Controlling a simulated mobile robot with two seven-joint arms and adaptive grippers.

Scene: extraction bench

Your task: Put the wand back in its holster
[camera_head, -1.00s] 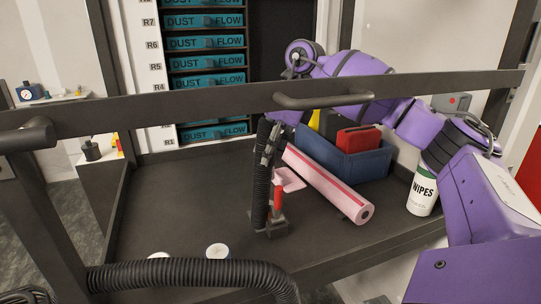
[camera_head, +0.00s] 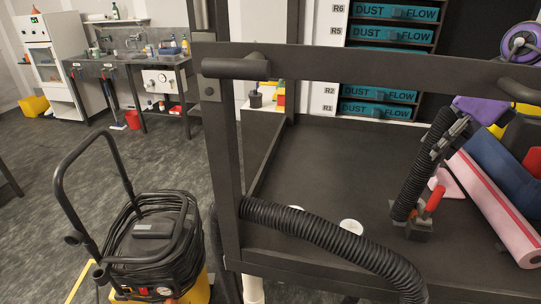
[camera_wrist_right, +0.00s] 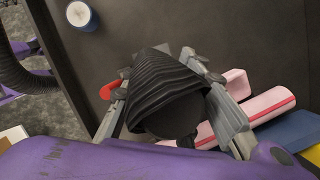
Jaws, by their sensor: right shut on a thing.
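The wand (camera_head: 423,165), a black ribbed tube, stands tilted over the dark bench tray at the right of the head view. My right gripper (camera_head: 455,132) is shut on its upper part. In the wrist view, the grey fingers lie either side of the ribbed wand (camera_wrist_right: 155,88). The wand's lower end meets a small dark block (camera_head: 411,230) with a red handle (camera_head: 433,202) beside it. This block may be the holster; I cannot tell whether the wand is seated in it. My left gripper is not in view.
A white-topped round item (camera_head: 351,227) sits on the tray (camera_head: 320,175). A black hose (camera_head: 330,237) crosses the front rail. A vacuum unit (camera_head: 155,240) stands on the floor at left.

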